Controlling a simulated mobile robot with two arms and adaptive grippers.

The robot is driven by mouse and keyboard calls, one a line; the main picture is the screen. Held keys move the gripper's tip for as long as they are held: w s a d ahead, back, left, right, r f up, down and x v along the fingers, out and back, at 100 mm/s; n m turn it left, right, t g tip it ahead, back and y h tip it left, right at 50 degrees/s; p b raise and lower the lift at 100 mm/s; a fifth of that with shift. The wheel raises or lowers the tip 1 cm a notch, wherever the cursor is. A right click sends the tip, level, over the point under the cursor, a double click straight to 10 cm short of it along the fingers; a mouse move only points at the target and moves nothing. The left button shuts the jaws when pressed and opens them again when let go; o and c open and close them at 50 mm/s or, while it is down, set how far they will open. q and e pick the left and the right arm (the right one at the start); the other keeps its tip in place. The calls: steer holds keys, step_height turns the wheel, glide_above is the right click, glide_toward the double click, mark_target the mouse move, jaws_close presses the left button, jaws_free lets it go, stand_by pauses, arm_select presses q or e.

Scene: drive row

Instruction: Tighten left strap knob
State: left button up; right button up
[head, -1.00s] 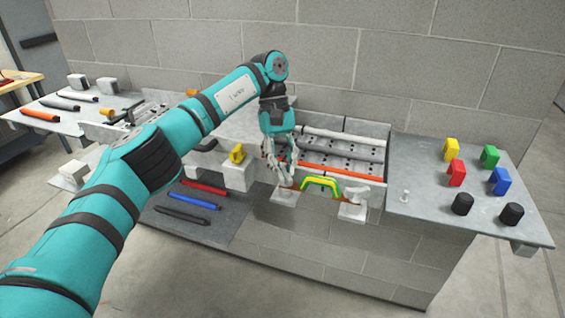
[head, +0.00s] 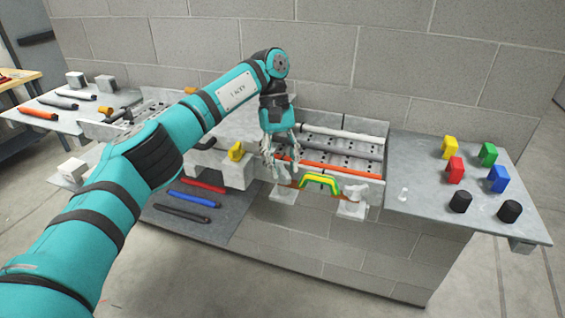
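A green and yellow arched piece (head: 320,181) sits at the front of the metal tray, between a left pale pad (head: 284,195) and a right pale pad (head: 352,209). An orange-brown strip shows beside its left foot. I cannot clearly make out a strap knob; the spot above the left pad is partly behind my fingers. My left gripper (head: 281,161) points down just above and left of the arch, at the tray's front wall. Its fingers are spread apart, with nothing visible between them. My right gripper is out of view.
The tray (head: 372,188) holds white, grey and orange rods. A right-hand shelf (head: 430,200) carries colored blocks and two black knobs. Red, blue and black rods lie on a lower shelf (head: 222,228). A yellow clip (head: 236,152) is left of the gripper. A block wall stands behind.

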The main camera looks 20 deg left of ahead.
arm_select(q)
steer(key=v, duration=0.7)
steer(key=shift+r, duration=0.25)
steer(key=shift+w+a+f, duration=0.1)
steer(key=shift+a, duration=0.05)
stand_by(0.5)
